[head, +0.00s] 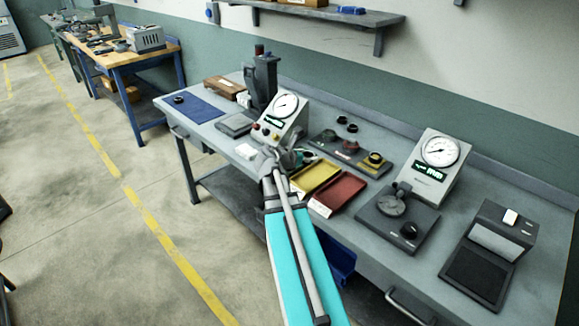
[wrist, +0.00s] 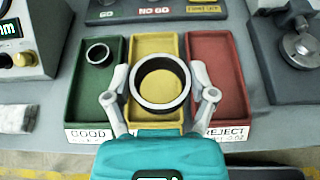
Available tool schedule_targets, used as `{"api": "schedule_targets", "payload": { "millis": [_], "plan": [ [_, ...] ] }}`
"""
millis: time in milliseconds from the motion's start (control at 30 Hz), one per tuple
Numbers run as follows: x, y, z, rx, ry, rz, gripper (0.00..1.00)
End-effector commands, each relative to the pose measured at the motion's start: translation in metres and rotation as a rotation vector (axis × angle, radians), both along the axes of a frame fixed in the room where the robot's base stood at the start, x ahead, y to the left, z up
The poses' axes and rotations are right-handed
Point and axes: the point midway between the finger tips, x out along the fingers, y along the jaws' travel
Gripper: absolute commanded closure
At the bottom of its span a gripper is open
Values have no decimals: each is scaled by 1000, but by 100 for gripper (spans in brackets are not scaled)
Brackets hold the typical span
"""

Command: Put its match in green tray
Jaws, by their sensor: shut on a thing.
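My gripper (wrist: 160,80) is shut on a dark ring (wrist: 160,105) with a bright rim, one finger at each side. The ring is held above the yellow tray (wrist: 154,45), which shows through its hole. The green tray (wrist: 76,118), labelled GOOD, is to the left, with a smaller dark ring (wrist: 99,52) lying in its upper part. The red tray (wrist: 217,45), labelled REJECT, is to the right and looks empty. In the head view, my gripper (head: 277,158) is by the trays' left end and largely hides the green tray; the held ring is not clear there.
A dial gauge (head: 284,113) stands behind my gripper, and another (head: 437,160) is to the right. A GO/NO GO board (head: 340,147) lies behind the trays, with loose rings (head: 347,123) beyond it. A blue mat (head: 205,110) holds one ring.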

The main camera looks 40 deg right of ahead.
Motion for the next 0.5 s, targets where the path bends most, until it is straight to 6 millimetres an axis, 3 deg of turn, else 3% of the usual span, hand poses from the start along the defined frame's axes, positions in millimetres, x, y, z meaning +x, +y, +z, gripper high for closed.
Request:
{"api": "schedule_targets", "payload": {
  "millis": [267,500],
  "plan": [
    [15,13,0,1,1,11,81],
    [50,43,2,2,3,14,81]
  ]
}}
